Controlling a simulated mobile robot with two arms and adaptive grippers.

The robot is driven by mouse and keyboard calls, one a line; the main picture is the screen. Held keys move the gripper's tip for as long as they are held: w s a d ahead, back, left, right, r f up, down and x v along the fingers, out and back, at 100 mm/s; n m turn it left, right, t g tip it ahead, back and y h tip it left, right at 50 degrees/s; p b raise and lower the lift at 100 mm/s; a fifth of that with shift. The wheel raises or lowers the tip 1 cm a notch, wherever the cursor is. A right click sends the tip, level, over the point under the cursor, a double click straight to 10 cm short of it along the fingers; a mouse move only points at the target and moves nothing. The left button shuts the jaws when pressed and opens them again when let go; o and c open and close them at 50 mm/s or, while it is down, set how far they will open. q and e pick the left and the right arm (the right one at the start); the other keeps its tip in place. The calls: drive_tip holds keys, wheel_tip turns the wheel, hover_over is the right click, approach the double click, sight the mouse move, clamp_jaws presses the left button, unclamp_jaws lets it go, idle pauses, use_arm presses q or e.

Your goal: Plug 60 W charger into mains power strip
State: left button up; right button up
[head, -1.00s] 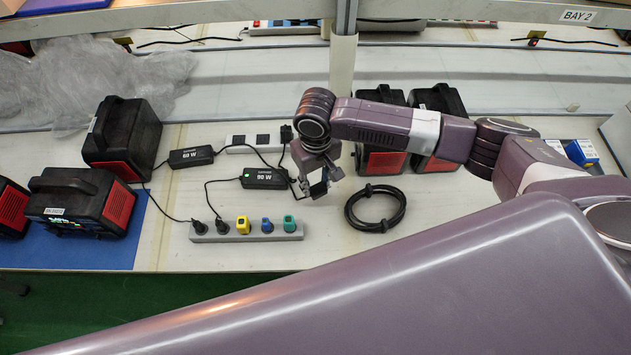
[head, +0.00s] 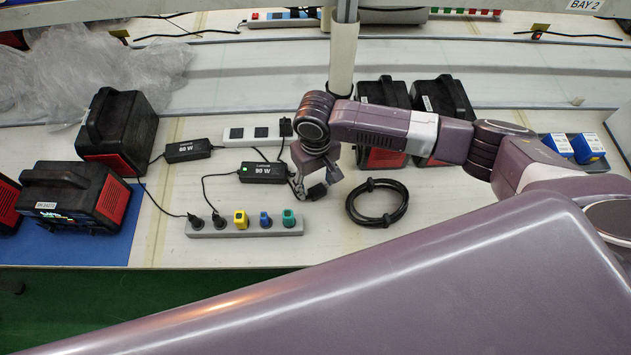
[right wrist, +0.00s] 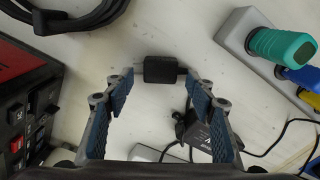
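The 60 W charger (head: 188,150), a black brick, lies on the bench at the left with its cables attached. A similar 90 W charger (head: 262,172) with a green light lies right of it. A grey power strip (head: 245,233) in front holds black, yellow, blue and green plugs. A white strip (head: 232,139) with dark sockets stands behind the chargers, a black plug at its right end. My right gripper (head: 318,190) is right of the 90 W charger. In the right wrist view its fingertips touch both sides of a small black plug (right wrist: 160,69). My left gripper is out of view.
A coiled black cable (head: 377,203) lies right of the gripper. Black-and-red power units (head: 118,132) stand at the left, and more (head: 441,105) behind the right arm. A vertical post (head: 343,60) rises behind the gripper. Blue-and-white boxes (head: 588,147) sit far right.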

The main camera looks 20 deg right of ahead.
wheel_tip(320, 180, up, 12)
idle(0.7)
drive_tip(key=shift+s, duration=0.1)
